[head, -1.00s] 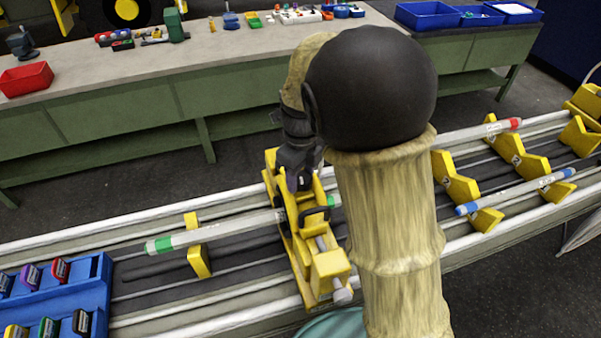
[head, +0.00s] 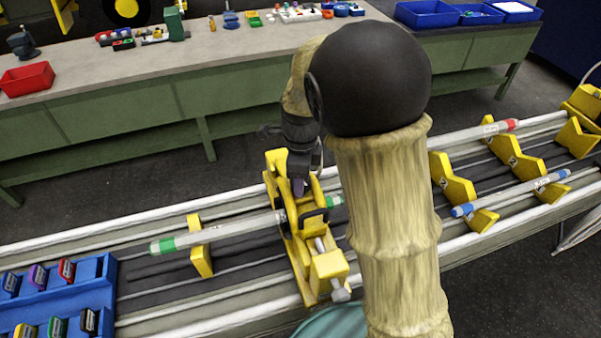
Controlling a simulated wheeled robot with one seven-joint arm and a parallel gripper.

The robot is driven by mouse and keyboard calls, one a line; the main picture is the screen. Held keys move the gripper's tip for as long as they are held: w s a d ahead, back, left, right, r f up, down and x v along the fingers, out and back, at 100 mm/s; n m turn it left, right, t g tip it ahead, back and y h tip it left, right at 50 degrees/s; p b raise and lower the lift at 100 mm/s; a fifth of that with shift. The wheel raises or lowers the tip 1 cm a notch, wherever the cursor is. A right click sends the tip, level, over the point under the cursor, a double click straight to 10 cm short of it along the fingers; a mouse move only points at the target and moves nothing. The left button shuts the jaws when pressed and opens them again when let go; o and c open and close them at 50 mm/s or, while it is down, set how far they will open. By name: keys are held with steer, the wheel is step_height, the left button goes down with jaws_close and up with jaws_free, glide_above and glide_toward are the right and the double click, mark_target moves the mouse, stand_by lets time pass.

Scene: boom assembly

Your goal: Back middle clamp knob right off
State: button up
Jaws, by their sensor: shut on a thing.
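The yellow middle clamp (head: 327,272) stands across the rails at the centre of the head view. A grey tube with green bands (head: 235,229) runs through it. My gripper (head: 299,186) points down at the back part of this clamp, beside its black handle. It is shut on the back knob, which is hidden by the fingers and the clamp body. I cannot tell how far the knob is turned out. A grey front screw end (head: 340,294) shows at the clamp's near end.
A yellow rest (head: 200,247) supports the tube's left end. A blue tray (head: 108,270) with coloured blocks lies at the left. Yellow V-holders (head: 455,182) carry red-banded and blue-banded tubes at the right. A workbench (head: 150,85) stands behind, across a floor gap.

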steer(key=n+p, duration=0.1)
steer(key=n, duration=0.3)
steer(key=shift+n, duration=0.3)
steer(key=n, duration=0.3)
steer(key=shift+n, duration=0.4)
steer(key=n, duration=0.4)
steer(key=shift+p, duration=0.4)
steer(key=n, duration=0.8)
steer(key=shift+n+p, duration=0.3)
steer(key=shift+p, duration=0.05)
steer(key=n, duration=0.3)
steer(key=shift+n+p, duration=0.3)
steer(key=shift+p, duration=0.05)
steer(key=n+p, duration=0.1)
steer(key=n, duration=0.2)
steer(key=shift+r+n, duration=0.1)
steer(key=shift+n, duration=0.2)
steer(key=shift+n+p, duration=0.55)
steer(key=shift+n, duration=1.35)
